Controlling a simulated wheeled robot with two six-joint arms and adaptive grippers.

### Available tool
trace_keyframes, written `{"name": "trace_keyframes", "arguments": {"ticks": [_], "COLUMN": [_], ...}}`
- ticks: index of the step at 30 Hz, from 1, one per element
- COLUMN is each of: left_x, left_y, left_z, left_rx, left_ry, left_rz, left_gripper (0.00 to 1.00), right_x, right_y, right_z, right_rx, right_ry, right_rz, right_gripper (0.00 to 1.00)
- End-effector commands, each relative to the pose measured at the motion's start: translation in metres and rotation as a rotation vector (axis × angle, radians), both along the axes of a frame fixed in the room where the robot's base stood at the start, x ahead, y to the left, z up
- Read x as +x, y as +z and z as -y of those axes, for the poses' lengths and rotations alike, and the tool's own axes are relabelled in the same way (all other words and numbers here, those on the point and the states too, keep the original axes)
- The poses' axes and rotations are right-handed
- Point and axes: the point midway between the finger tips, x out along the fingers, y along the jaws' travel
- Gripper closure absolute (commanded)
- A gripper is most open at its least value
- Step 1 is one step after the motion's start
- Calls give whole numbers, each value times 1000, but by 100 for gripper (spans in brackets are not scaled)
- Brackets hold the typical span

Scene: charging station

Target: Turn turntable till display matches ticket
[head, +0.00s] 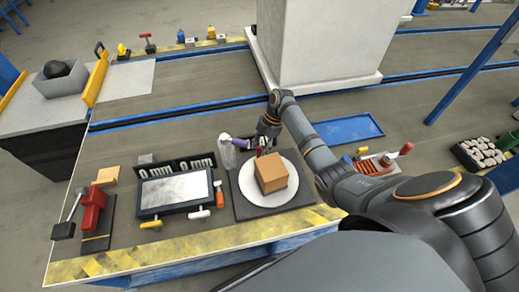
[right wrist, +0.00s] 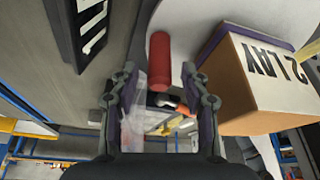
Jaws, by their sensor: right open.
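The turntable's white disc (head: 295,198) sits on a dark square base (head: 243,207), with a brown box (head: 272,172) on it. In the right wrist view the disc (right wrist: 185,18) is at the top and the box (right wrist: 255,85) at the right, with black characters on one face. A red cylinder (right wrist: 159,60) stands between the fingers of my open right gripper (right wrist: 160,82), which appear apart from it. In the head view this gripper (head: 262,143) is at the disc's far edge. Two dark panels with white markings (head: 148,159) (head: 198,163) stand behind a grey screen (head: 175,190); I cannot identify the ticket.
A red lever device (head: 94,208) and a small tan block (head: 107,175) are at left. Yellow- and white-handled tools lie before the screen. A clear bottle (head: 227,152) stands beside my right gripper. A large pale column (head: 318,40) rises behind.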

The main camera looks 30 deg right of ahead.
Motion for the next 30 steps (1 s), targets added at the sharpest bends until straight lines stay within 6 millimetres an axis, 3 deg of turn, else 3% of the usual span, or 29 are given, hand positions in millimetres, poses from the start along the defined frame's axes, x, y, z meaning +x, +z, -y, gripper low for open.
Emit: {"name": "trace_keyframes", "arguments": {"ticks": [9,20,30], "left_x": [1,2,2], "left_y": [0,0,-2], "left_z": [0,0,0], "left_rx": [0,0,0], "left_ry": [0,0,0], "left_rz": [1,2,3], "left_gripper": [100,100,100], "right_x": [0,0,0], "right_y": [-5,-4,-5], "right_z": [-2,-2,-5], "right_rx": [0,0,1], "right_ry": [0,0,28], "right_rz": [0,0,0], "right_gripper": [53,100,100]}}
